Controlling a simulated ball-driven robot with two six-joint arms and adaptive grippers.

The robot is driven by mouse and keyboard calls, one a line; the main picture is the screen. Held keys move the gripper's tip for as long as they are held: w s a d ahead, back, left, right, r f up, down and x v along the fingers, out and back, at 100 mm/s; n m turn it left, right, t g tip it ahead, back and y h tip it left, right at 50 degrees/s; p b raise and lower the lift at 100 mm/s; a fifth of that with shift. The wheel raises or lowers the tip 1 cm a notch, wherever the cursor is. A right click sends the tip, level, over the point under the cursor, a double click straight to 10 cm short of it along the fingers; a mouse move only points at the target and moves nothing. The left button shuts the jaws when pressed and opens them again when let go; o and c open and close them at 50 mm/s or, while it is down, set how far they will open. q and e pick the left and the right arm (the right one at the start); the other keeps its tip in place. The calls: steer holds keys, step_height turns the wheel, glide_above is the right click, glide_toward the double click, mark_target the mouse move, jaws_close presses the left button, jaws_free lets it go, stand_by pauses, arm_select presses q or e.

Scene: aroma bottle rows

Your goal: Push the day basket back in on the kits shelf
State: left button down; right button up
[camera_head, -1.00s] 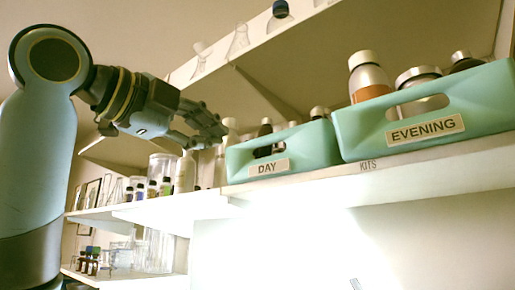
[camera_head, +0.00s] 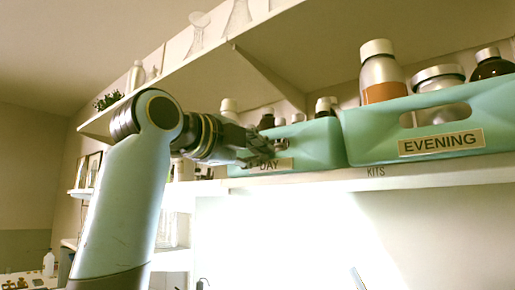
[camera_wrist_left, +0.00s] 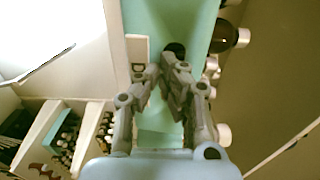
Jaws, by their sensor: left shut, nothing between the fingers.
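The green day basket (camera_head: 318,150) stands on the kits shelf (camera_head: 340,182), left of the green evening basket (camera_head: 372,140). Several capped bottles show above its rim. My left gripper (camera_head: 280,146) is shut and empty in front of the day basket, covering part of its front and the start of its label. In the left wrist view the fingertips (camera_wrist_left: 168,72) are over the basket's front (camera_wrist_left: 165,20), beside the white label (camera_wrist_left: 138,52) and near the dark handle opening. I cannot tell whether they touch it. My right gripper is not in view.
Large bottles (camera_head: 383,75) stand in the evening basket. An upper shelf (camera_head: 215,62) with glassware hangs above. In the wrist view, racks of small bottles (camera_wrist_left: 62,140) sit at lower left.

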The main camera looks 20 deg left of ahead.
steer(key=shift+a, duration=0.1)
arm_select(q)
steer(key=x, duration=0.6)
steer(key=shift+b, duration=0.35)
steer(key=shift+s, duration=0.1)
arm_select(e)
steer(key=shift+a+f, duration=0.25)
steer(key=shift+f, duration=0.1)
arm_select(q)
steer(key=shift+s+a, duration=0.1)
steer(key=shift+f, duration=0.1)
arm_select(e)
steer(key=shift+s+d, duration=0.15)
